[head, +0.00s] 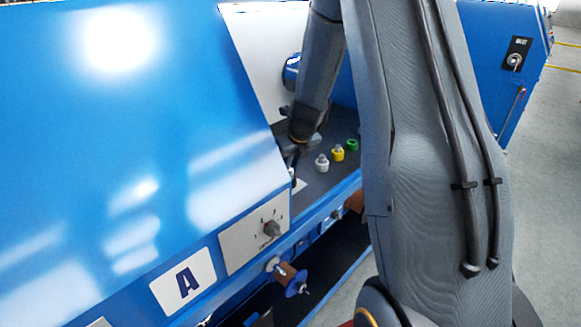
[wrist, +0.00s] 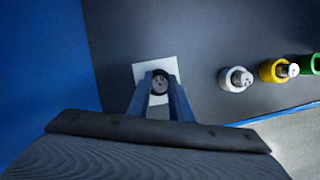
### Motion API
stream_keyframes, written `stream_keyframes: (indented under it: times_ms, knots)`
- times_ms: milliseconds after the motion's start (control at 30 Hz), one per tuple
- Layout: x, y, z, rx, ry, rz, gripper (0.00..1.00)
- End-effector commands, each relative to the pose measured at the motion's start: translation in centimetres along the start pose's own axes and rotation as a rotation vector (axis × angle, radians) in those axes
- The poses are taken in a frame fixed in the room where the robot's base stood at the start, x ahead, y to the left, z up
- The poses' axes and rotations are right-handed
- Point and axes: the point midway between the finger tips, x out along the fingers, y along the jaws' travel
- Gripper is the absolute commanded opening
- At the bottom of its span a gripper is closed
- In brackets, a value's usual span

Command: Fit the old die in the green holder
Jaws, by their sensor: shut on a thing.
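My gripper (wrist: 160,90) is shut on a small dark round die (wrist: 160,81) with a grey face. The die is over a white square plate (wrist: 143,72); I cannot tell whether it touches the plate. The green holder (wrist: 315,64) is at the right edge of the wrist view, partly cut off. In the head view the green holder (head: 352,145) is the farthest right of a row of holders, and no die shows standing in it. My gripper (head: 294,160) is left of that row in the head view, mostly hidden by the blue housing and my arm.
A white holder (wrist: 230,79) and a yellow holder (wrist: 268,71), each with a grey metal piece in it, stand between my gripper and the green holder. A blue wall (wrist: 45,75) rises at left. The dark deck (head: 335,185) is otherwise clear near the holders.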

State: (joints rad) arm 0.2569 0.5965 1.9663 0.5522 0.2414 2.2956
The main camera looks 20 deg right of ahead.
Motion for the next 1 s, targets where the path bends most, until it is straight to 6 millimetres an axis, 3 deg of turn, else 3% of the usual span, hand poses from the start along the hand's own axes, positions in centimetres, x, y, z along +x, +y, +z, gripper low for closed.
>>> stream_keyframes:
  times_ms: [633,667,767,1000]
  knots:
    - [1.1,0.0,-0.4,-0.001,0.000,0.000,0.00]
    - [1.1,0.0,-0.5,-0.001,0.000,0.001,0.20]
    - [1.1,0.0,-0.5,-0.001,0.001,0.001,0.37]
    - [1.1,-0.1,-0.6,0.001,0.002,-0.001,0.38]
